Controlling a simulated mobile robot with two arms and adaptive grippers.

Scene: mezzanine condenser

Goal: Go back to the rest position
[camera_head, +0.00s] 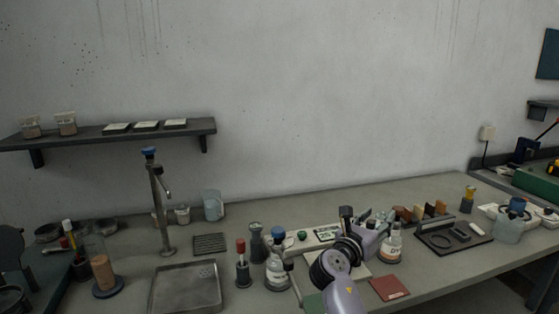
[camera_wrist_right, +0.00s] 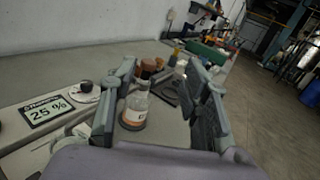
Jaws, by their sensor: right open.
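My right gripper (camera_head: 368,226) is over the right-middle of the workbench (camera_head: 420,208). Its two fingers stand wide apart in the right wrist view (camera_wrist_right: 160,92), with nothing clamped between them. A clear bottle with a white and orange label (camera_head: 392,245) stands upright just right of the gripper. In the right wrist view the bottle (camera_wrist_right: 135,108) appears in the gap between the fingers, nearer the left finger; I cannot tell how far beyond them it is. My left gripper is not in view.
A device with a 25 % display (camera_head: 327,234) stands close left of the gripper. A second bottle (camera_head: 278,272), a red-topped holder (camera_head: 242,265) and a metal tray (camera_head: 187,289) are farther left. A red pad (camera_head: 390,288) and black tray (camera_head: 453,238) lie nearby.

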